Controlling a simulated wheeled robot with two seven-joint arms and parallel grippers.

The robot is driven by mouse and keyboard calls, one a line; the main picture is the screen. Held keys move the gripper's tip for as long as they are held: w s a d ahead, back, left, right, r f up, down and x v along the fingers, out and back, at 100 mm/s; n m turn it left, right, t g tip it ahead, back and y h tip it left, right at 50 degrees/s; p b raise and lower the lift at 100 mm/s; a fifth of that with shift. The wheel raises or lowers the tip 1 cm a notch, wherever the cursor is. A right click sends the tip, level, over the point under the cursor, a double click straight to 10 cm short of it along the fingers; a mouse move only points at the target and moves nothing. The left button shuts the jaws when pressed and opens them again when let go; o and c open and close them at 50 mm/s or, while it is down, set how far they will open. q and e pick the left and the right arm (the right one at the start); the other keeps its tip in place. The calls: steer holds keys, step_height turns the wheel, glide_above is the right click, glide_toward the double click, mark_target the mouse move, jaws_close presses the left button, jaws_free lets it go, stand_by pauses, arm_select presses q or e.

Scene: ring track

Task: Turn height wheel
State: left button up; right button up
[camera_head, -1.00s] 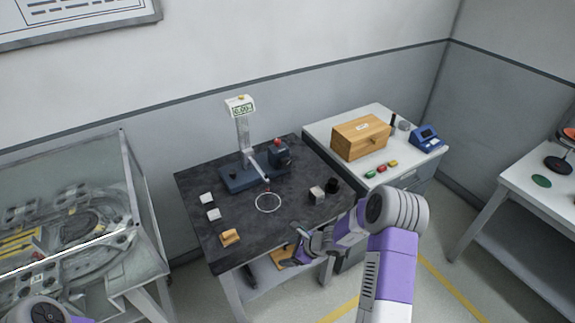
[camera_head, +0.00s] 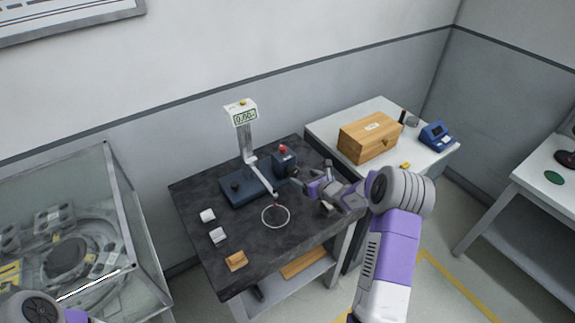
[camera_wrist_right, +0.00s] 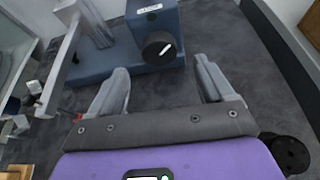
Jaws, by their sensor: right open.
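The height wheel is the black knob with a white mark on the blue block of the gauge stand, in the head view (camera_head: 294,171) and the right wrist view (camera_wrist_right: 159,47). The gauge stand (camera_head: 241,189) has a blue base, a grey column, a slanted arm and a display (camera_head: 243,116) with digits too small to read surely. My right gripper (camera_head: 308,181) is beside the wheel, near the table's right side. In the right wrist view my right gripper (camera_wrist_right: 160,75) is open and empty, with the wheel ahead, between the finger directions and apart from them. My left gripper is out of view.
White blocks (camera_head: 218,236) and a tan block (camera_head: 236,261) lie on the dark table (camera_head: 195,190), left and front. A white ring (camera_head: 275,216) marks its surface. A wooden box (camera_head: 370,138) and blue device (camera_head: 437,135) stand on the side cabinet. A glass case is left.

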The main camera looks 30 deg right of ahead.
mark_target(294, 173)
steer(key=shift+x, duration=3.3)
steer(key=shift+a, duration=0.1)
